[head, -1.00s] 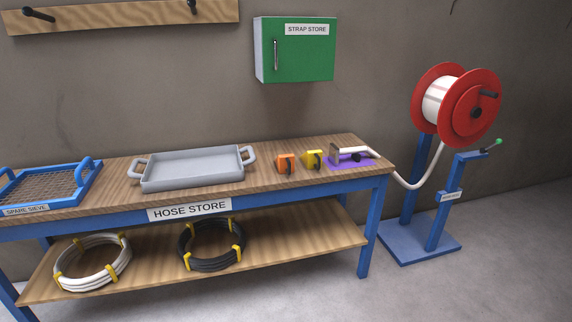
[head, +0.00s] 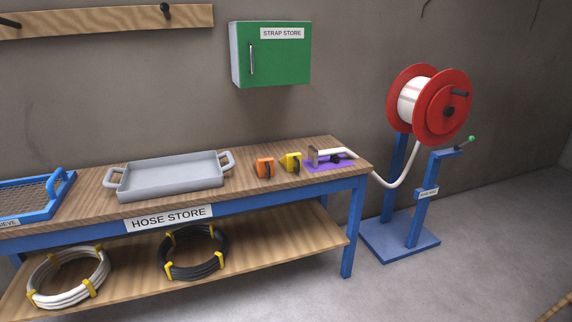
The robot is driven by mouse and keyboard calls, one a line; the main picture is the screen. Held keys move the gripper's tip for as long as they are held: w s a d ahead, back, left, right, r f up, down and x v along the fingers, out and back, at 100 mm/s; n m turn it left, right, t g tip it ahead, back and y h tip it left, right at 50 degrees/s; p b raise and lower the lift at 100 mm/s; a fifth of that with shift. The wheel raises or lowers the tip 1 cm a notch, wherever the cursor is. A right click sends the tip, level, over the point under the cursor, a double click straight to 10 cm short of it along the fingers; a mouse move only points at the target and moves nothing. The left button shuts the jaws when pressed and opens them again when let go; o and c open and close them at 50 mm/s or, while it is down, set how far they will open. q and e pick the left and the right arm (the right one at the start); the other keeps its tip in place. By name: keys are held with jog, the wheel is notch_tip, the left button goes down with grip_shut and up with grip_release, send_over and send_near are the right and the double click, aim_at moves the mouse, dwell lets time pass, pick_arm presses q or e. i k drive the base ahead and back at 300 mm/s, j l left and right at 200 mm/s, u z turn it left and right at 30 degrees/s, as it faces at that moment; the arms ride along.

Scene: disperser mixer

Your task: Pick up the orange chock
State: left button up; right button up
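The orange chock (head: 264,167) sits on the wooden top of the hose store bench (head: 88,191), between the grey tray and a yellow chock. It is a small block with a dark part on its right side. Nothing touches it from above. Neither of my grippers shows in the head view.
A grey tray (head: 171,177) stands left of the chock, and a yellow chock (head: 291,162) stands close on its right. A purple mat (head: 318,165) with a white hose end lies further right. A red hose reel (head: 439,107) stands beyond the bench.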

aim_at(265, 167)
jog(key=i+j, duration=0.3)
jog(key=i, duration=0.2)
jog(key=i+j, duration=0.3)
jog(key=i, duration=0.2)
jog(key=i+j, duration=0.3)
jog(key=i, duration=0.2)
jog(key=l+z, duration=0.05)
